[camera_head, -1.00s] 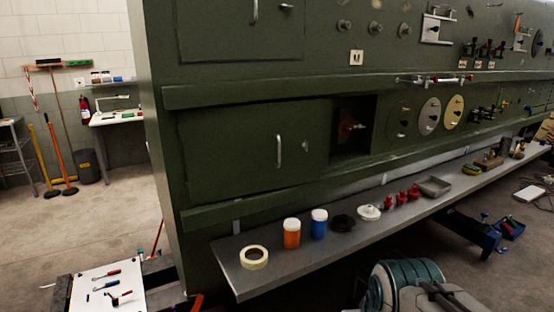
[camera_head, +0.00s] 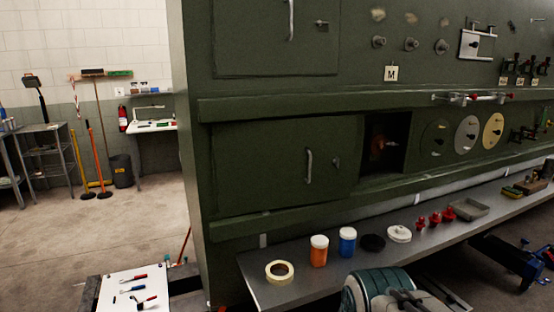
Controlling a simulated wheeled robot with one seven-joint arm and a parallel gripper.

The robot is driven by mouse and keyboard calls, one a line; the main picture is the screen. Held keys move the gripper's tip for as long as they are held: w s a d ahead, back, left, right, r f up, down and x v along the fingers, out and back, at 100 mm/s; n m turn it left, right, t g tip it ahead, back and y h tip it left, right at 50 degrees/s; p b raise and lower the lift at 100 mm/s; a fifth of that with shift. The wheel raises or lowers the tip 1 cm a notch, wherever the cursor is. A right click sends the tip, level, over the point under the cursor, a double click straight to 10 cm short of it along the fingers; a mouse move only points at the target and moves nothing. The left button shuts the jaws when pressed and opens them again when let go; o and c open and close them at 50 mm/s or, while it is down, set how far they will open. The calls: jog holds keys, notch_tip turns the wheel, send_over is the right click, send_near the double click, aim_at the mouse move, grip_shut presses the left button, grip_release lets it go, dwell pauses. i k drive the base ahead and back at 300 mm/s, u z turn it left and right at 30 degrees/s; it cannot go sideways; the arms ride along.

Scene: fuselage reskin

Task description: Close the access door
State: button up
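The green fuselage panel has a lower door (camera_head: 260,165) with a vertical bar handle (camera_head: 309,166) and a small latch (camera_head: 336,163) near its right edge. It looks about flush with the panel, but I cannot tell whether it is fully shut. An upper door (camera_head: 255,38) with a bar handle and a latch also looks flush. Right of the lower door is a dark open recess (camera_head: 399,165) with a reddish fitting inside; no cover shows over it. Which one is the access door is not marked. My gripper is not in view; a teal and grey part of me shows at the bottom.
A grey shelf (camera_head: 258,291) runs below the doors, holding tape (camera_head: 279,271), an orange jar (camera_head: 318,251), a blue jar (camera_head: 347,241) and several red parts. A tool board (camera_head: 118,291) lies at lower left. Open floor (camera_head: 95,235) lies left of the panel.

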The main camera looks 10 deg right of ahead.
aim_at(261, 165)
jog(key=z, duration=0.15)
jog(key=i, duration=0.85)
jog(key=z, duration=0.45)
